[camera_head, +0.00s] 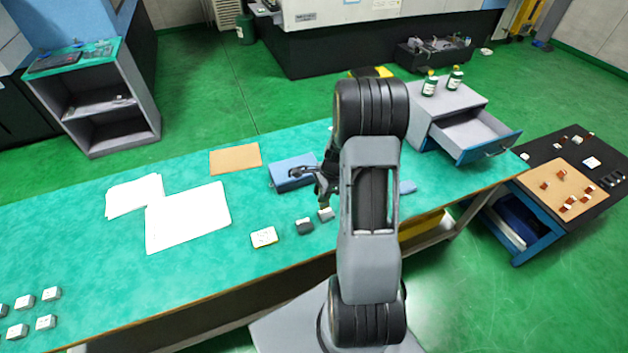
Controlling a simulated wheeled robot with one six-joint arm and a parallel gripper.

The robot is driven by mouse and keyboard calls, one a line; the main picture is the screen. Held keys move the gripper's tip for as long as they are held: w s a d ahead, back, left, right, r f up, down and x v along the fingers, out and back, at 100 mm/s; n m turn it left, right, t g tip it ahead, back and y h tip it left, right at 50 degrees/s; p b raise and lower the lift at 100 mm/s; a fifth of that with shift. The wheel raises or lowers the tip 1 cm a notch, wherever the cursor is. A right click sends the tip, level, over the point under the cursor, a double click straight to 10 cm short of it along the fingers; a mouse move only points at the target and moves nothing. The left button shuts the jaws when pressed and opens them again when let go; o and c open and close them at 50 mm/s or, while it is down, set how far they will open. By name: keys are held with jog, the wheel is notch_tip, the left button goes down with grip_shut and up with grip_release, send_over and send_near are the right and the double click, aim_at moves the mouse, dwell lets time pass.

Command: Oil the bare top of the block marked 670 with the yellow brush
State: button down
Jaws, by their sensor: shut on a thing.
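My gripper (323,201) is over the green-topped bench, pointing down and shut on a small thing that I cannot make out. Just under it is a small pale grey block (326,214); I cannot tell whether the two touch. To its left are a dark grey block (305,226) and a white block (264,237) with a yellowish edge. Several pale blocks (46,322) stand at the bench's left front. The marks are too small to read, so I cannot tell which block is 670. I cannot make out the yellow brush.
White sheets (188,217), a brown board (235,159) and a blue case (292,172) lie on the bench (80,260). Two green-and-white bottles (430,84) stand on a grey cabinet with an open drawer (478,137). My arm hides part of the bench's right side.

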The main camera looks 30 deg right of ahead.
aim_at(320, 207)
jog(key=shift+f+b, duration=0.35)
jog(key=shift+f, duration=0.9)
notch_tip(320, 207, down, 5)
jog(key=b, duration=0.4)
jog(key=shift+d+f, duration=0.1)
jog(key=shift+f, duration=0.05)
jog(key=shift+d, duration=3.15)
jog(key=shift+a, duration=3.4)
notch_tip(320, 207, up, 6)
jog(key=p, duration=0.4)
jog(key=shift+d+f, duration=0.1)
jog(key=shift+r+p, duration=0.4)
jog(key=shift+r, duration=0.75)
